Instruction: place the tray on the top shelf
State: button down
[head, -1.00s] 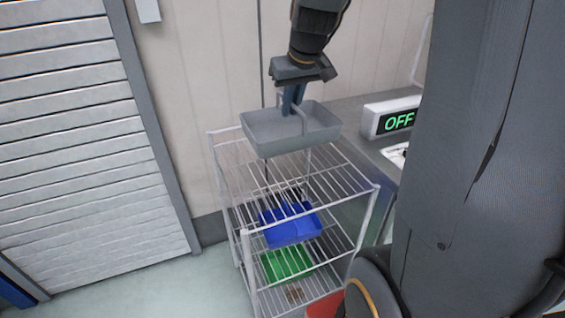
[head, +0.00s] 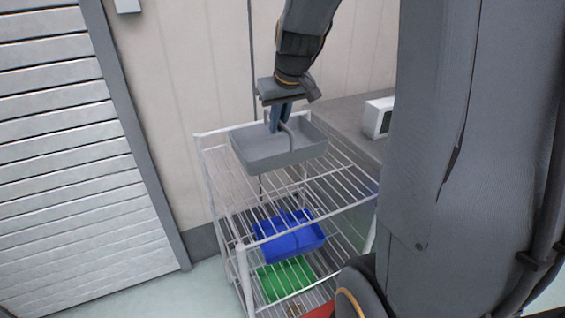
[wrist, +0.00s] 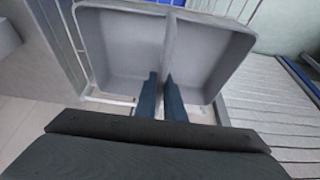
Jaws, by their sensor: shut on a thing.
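The grey tray (head: 280,151) has a handle across its middle and looks empty. My gripper (head: 280,122) is shut on that handle from above. The tray hangs level over the back part of the wire rack's top shelf (head: 335,190). I cannot tell whether its underside touches the wires. In the wrist view the tray (wrist: 120,50) shows two compartments with a divider between them, and the fingers (wrist: 160,98) close on it at the middle.
A blue tray (head: 290,238) is on the shelf below and a green tray (head: 287,277) is lower still. A counter with a white sign box (head: 378,118) stands right of the rack. A shutter door (head: 70,160) is at the left. The front of the top shelf is clear.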

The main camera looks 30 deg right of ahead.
aim_at(278, 150)
notch_tip(278, 150, down, 8)
jog(key=shift+f+p, duration=0.1)
jog(key=shift+p, duration=0.25)
jog(key=c, duration=1.8)
grip_release()
jog(key=shift+c, duration=0.2)
